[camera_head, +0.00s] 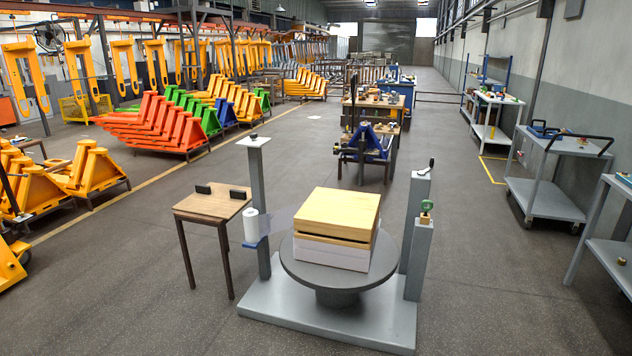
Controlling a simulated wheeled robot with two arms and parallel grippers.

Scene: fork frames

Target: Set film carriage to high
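A grey wrapping stand stands in front of me on a flat grey base (330,325). Its left post (258,175) has a dark knob (253,137) on top. The film carriage (264,232), a blue bracket, sits on this post, around or a little below mid-height. It holds an upright white film roll (250,225). A faint clear sheet seems to run from the roll toward the stacked boxes (338,215) on the round grey turntable (300,272). Neither of my grippers is in view.
A shorter right post carries a green handle (426,207); the taller one behind it has a black lever (428,165). A small wooden table (212,205) with two dark blocks stands left of the stand. A grey trolley (550,195) is at right. The floor in front is clear.

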